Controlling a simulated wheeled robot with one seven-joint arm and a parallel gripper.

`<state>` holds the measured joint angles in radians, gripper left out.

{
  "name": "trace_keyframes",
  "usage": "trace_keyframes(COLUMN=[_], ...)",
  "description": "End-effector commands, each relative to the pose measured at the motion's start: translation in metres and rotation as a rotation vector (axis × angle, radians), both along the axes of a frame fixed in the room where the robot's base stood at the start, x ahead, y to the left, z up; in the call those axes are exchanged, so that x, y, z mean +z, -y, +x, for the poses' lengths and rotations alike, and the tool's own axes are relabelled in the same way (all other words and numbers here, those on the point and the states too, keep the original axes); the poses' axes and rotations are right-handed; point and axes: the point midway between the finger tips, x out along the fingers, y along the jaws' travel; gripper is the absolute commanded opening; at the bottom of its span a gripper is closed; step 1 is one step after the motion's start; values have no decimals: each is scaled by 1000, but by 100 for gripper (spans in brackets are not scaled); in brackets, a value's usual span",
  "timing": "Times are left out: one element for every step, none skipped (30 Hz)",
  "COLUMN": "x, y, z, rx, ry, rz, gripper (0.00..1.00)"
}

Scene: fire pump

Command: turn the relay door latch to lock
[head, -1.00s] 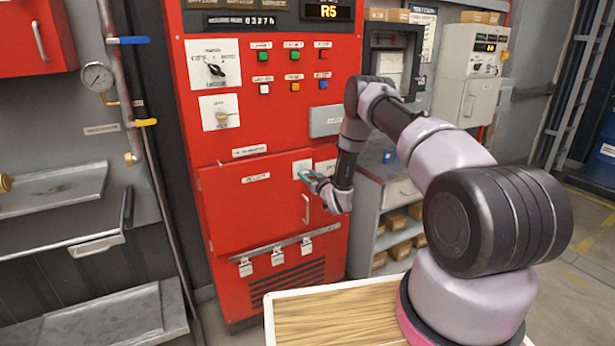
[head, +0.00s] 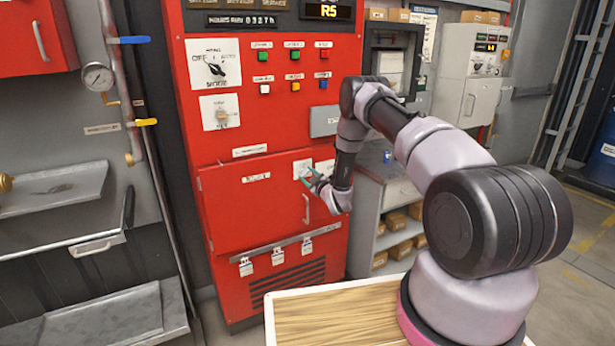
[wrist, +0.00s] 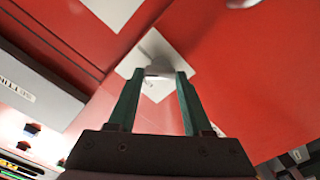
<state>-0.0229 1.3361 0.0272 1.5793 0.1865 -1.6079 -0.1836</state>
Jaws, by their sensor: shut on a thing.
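The latch (wrist: 159,70) is a small light grey knob on a white square plate (wrist: 152,40). In the head view the plate (head: 300,163) sits at the upper right of the red relay door (head: 245,215), which looks closed. My gripper (head: 306,175) reaches this plate from the right. In the wrist view its two teal fingers (wrist: 158,76) are shut on the latch, one on each side. The fingers stand tilted against the plate's edges. In the head view the fingers largely hide the latch, so its exact angle cannot be told there.
A bar handle (head: 306,208) is on the door just below my gripper. A second white plate (head: 325,166) is beside the latch plate. A grey box (head: 325,121) juts out above. A grey shelf unit (head: 365,235) stands close at the right.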

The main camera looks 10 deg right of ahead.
Motion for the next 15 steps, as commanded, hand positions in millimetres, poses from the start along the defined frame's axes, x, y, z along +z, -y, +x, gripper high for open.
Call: trace_keyframes(x=[0,0,0,0,-1,-1,-1,-1,-1,-1,-1,-2,-2,-2,-2], y=[-1,-1,-1,-1,-1,-2,-2,-2,-2,-2,-2,-2,-2,-2,-2], z=[0,0,0,0,0,0,0,0,0,0,0,0,0,0,-1], rx=[2,2,2,1,1,1,1,1,1,1,1,1,1,1,1], ry=[15,24,35,44,52,64,73,81,93,102,111,123,131,139,151], rz=[-43,-70,-106,-134,-161,-197,-223,-250,-286,-315,-341,-378,-403,-429,-464], gripper=[0,0,0,0,0,0,0,0,0,0,0,0,0,0,0])
